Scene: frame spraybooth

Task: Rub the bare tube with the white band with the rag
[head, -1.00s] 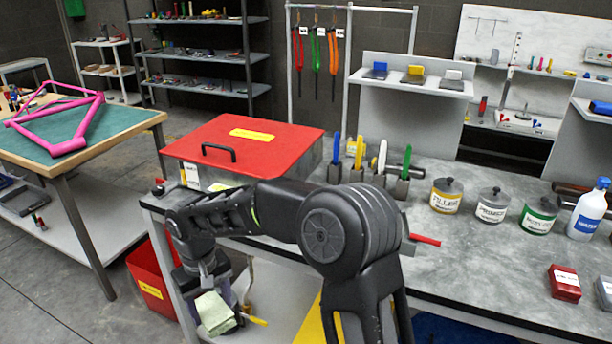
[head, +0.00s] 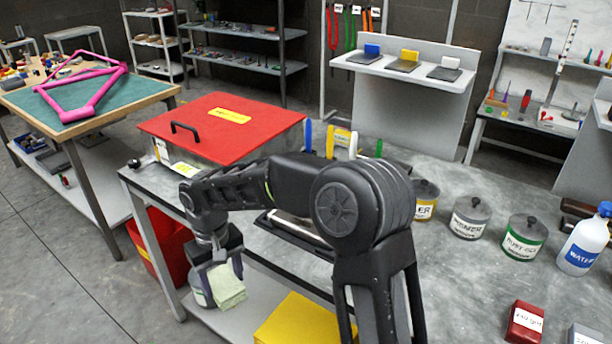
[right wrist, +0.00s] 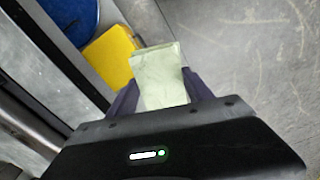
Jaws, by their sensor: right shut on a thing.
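My right gripper (head: 222,268) is shut on a pale green folded rag (head: 228,286), which hangs below the jaws in the head view, in front of the bench's near edge. In the right wrist view the rag (right wrist: 158,78) sits between the two fingers of the gripper (right wrist: 155,92). A pale, rod-like piece (head: 298,228) lies in a dark holder on the bench, partly hidden behind my right arm. It may be the bare tube; I cannot make out a white band. The rag is apart from it. My left gripper is not in view.
A red-lidded box (head: 222,128) stands at the bench's left end. Labelled pots (head: 470,218) and a water bottle (head: 584,240) stand on the right. A red bin (head: 165,245) is below left. A yellow item (head: 300,322) lies low in front. The bench middle is largely clear.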

